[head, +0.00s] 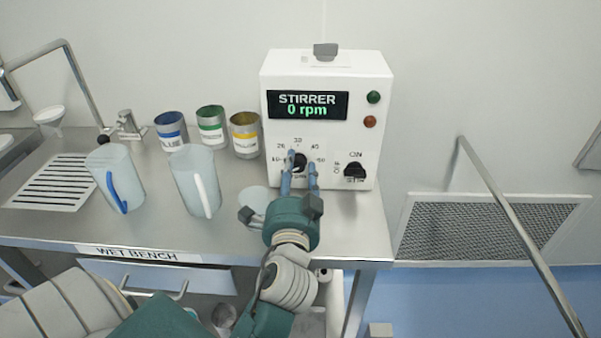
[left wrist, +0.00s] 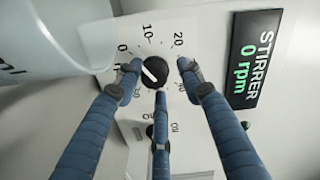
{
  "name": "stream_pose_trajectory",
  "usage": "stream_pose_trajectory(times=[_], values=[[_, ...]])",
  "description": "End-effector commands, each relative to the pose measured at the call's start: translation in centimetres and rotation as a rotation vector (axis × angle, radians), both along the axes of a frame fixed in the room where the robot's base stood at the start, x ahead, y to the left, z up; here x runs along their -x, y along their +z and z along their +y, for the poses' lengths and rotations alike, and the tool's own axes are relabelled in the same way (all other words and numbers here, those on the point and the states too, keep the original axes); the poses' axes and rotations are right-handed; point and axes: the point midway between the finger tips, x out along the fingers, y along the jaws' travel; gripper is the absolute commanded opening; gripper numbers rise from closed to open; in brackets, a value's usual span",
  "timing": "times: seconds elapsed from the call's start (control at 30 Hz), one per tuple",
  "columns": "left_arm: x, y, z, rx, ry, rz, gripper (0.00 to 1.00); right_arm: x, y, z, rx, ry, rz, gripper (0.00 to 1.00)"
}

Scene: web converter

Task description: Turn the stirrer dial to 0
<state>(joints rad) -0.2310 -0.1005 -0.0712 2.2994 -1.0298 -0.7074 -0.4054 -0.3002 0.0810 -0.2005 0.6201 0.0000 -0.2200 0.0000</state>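The white stirrer box (head: 328,75) stands at the right end of the bench. Its display (head: 307,105) reads "STIRRER 0 rpm"; it also shows in the left wrist view (left wrist: 256,55). The black stirrer dial (head: 299,162) is on its front, ringed by numbers. There is a gap on the right; contact on the left is unclear. My right gripper is out of view.
A black ON/OFF knob (head: 356,172) sits right of the dial, below green (head: 374,97) and red (head: 370,121) lamps. Two jugs (head: 117,178) (head: 195,180) and several labelled cans (head: 245,135) stand to the left. A slanted rail (head: 520,230) is at right.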

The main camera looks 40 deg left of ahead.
Motion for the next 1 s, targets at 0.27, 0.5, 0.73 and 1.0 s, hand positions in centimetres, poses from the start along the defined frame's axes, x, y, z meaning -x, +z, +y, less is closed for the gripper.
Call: stream_pose_trajectory(times=[0.27, 0.5, 0.73, 1.0], values=[[0.0, -0.4, 0.0, 0.004, 0.001, 0.008, 0.47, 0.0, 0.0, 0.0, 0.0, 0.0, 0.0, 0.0], [0.0, 1.9, -0.1, 0.005, 0.0, 0.002, 0.47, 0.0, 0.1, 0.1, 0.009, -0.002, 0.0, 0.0], [0.1, 6.6, -0.1, 0.004, 0.001, -0.003, 0.47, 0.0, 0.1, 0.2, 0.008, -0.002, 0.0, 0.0], [0.1, 9.7, -0.2, 0.003, 0.001, 0.002, 0.47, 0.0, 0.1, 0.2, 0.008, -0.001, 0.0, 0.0]])
